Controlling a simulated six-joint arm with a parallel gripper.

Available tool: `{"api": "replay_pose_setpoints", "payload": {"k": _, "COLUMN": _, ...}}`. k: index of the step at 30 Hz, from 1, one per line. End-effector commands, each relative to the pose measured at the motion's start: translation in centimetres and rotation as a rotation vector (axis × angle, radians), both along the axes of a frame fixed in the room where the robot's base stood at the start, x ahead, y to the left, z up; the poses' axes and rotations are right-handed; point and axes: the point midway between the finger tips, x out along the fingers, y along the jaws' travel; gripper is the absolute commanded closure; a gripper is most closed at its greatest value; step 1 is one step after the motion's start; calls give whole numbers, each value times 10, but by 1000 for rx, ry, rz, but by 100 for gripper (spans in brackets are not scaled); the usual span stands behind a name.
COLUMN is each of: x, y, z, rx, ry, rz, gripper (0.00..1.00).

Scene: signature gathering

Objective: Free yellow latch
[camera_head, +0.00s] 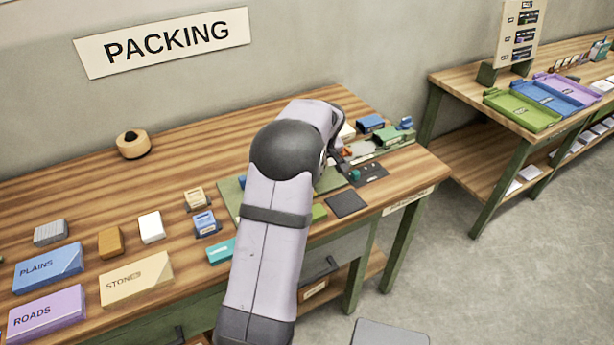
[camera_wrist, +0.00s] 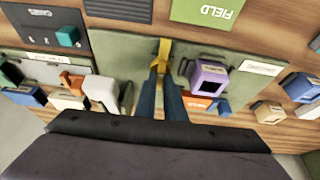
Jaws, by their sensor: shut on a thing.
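The yellow latch (camera_wrist: 164,48) is a narrow yellow piece at the middle of the green board (camera_wrist: 130,48) in the wrist view. My gripper (camera_wrist: 161,72) points down at it, with its two dark fingers closed together on the yellow piece. The fingers cover the latch's near part, so how it is fastened to the board does not show. In the head view my own arm hides the latch and the fingertips; part of the green board (camera_head: 228,197) shows beside the arm.
A dark plate with a teal knob (camera_wrist: 67,36) and a green FIELD card (camera_wrist: 208,10) lie beyond the board. Bare wood surrounds the tape roll (camera_head: 133,145).

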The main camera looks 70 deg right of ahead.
Motion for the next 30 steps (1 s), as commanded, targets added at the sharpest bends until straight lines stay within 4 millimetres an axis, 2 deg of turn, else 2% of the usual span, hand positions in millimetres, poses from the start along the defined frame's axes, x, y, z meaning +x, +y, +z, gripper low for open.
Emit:
{"api": "replay_pose_setpoints", "payload": {"k": 13, "x": -1, "y": 0, "z": 0, "rx": 1, "ry": 3, "rz": 16, "gripper": 100}}
{"api": "replay_pose_setpoints", "payload": {"k": 15, "x": -1, "y": 0, "z": 0, "rx": 1, "ry": 3, "rz": 16, "gripper": 79}}
{"api": "replay_pose_setpoints", "payload": {"k": 16, "x": -1, "y": 0, "z": 0, "rx": 2, "ry": 3, "rz": 15, "gripper": 72}}
{"api": "replay_pose_setpoints", "payload": {"k": 26, "x": -1, "y": 0, "z": 1, "rx": 0, "ry": 1, "rz": 13, "gripper": 72}}
{"api": "replay_pose_setpoints", "payload": {"k": 30, "x": -3, "y": 2, "z": 8, "rx": -3, "ry": 1, "rz": 12, "gripper": 72}}
